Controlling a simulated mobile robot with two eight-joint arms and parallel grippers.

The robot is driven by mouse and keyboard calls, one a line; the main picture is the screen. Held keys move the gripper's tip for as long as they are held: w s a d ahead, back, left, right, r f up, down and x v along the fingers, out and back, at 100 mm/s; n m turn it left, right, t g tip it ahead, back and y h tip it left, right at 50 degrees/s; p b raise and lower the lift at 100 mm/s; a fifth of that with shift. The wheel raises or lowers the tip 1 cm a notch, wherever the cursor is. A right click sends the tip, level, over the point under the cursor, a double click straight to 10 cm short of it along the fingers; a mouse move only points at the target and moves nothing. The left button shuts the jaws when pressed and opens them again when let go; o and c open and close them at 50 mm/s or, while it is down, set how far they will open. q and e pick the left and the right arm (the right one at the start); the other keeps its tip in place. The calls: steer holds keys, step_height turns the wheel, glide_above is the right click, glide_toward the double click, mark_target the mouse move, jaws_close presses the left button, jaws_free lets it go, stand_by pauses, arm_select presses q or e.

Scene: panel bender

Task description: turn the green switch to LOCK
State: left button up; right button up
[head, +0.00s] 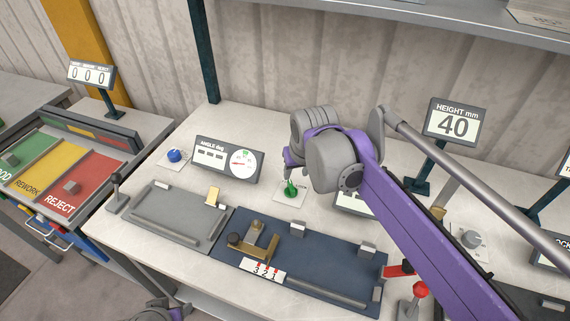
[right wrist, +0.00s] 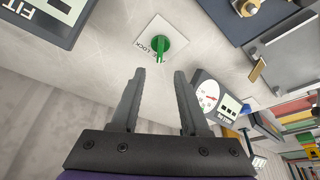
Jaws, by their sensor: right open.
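The green switch (head: 290,188) stands on a small white plate on the bench, partly hidden by my right wrist in the head view. In the right wrist view the green switch (right wrist: 161,46) shows on its plate (right wrist: 176,30), with the word LOCK beside it. Its handle does not clearly point at that word. My right gripper (right wrist: 161,74) is open and empty, its fingertips apart from the switch, which lies beyond the gap between them.
An angle display (head: 228,159) and a blue knob (head: 174,155) stand left of the switch. A blue fixture plate (head: 330,262) with clamps lies in front. A height display (head: 452,122) reading 40 stands right. Coloured sorting bins (head: 72,185) are at far left.

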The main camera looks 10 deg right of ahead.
mark_target(292, 186)
steer(key=x, duration=1)
steer(key=shift+s+f+b, duration=0.1)
steer(key=shift+f+b, duration=0.1)
steer(key=shift+b, duration=0.15)
steer(key=shift+c, duration=0.3)
jaws_close()
